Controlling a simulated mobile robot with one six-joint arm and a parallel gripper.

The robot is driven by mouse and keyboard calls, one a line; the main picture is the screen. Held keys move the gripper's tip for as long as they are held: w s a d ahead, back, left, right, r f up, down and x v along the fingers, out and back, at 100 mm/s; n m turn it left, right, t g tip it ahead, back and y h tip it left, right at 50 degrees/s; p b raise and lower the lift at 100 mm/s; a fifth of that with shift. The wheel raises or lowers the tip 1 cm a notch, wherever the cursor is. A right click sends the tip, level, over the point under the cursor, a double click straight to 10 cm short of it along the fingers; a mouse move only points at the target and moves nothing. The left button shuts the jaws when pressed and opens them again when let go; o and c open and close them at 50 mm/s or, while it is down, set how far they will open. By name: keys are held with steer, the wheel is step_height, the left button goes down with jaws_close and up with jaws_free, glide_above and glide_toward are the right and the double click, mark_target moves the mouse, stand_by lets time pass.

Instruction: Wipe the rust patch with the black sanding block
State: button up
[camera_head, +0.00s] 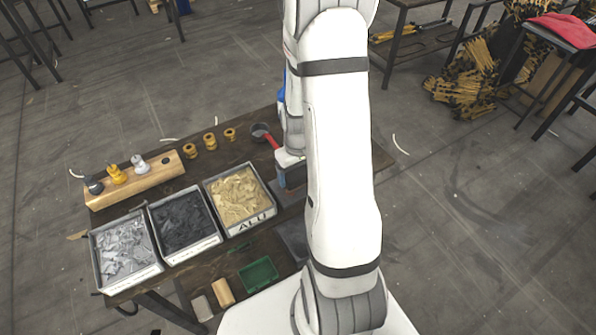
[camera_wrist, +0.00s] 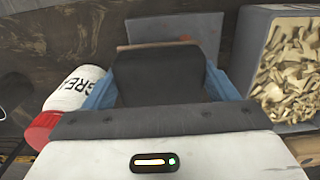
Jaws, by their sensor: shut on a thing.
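My gripper (camera_wrist: 162,88) is shut on the black sanding block (camera_wrist: 160,68), with a blue finger on each side of it in the wrist view. A grey plate (camera_wrist: 176,27) shows just beyond the block, and a thin brownish strip (camera_wrist: 158,45) shows along the block's far edge. I cannot tell whether this strip is rust or part of the block, or whether the block touches the plate. In the head view my gripper (camera_head: 282,176) is low over the bench, right of the tan-filled bin, and mostly hidden by my arm.
A white grease can (camera_wrist: 74,88) with a red cap lies left of my gripper in the wrist view. The bin of tan pieces (camera_head: 207,187) is close on the other side. Bins of black (camera_head: 152,226) and grey pieces (camera_head: 96,258), a wooden rack (camera_head: 150,183) and a green tray (camera_head: 258,274) occupy the bench.

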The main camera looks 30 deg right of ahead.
steer(key=shift+f+b, duration=0.7)
steer(key=shift+f, duration=0.15)
steer(key=shift+a, duration=0.1)
